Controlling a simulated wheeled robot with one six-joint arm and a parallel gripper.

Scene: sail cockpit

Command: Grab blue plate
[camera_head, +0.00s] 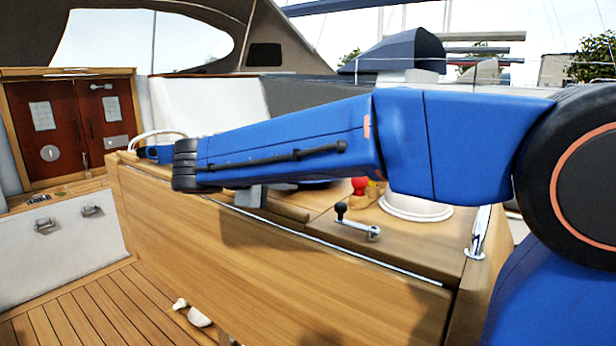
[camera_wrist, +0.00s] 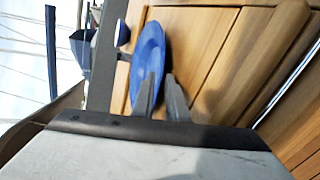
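The blue plate (camera_wrist: 151,52) lies on the wooden table top in the wrist view. In the head view only a dark blue sliver of it (camera_head: 316,185) shows under my arm, which hides the rest. My gripper (camera_wrist: 161,88) is open, with two grey fingers apart at the near end of the plate. The left finger overlaps the plate in the picture and the right one is beside its rim. I cannot tell whether they touch it. In the head view the gripper (camera_head: 250,196) shows as a grey piece below my arm, over the table.
The wooden table (camera_head: 270,270) has raised edges. A winch handle (camera_head: 357,222), a red-topped object (camera_head: 360,185) and a round white base (camera_head: 415,205) are on its right part. Deck floor is open at lower left.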

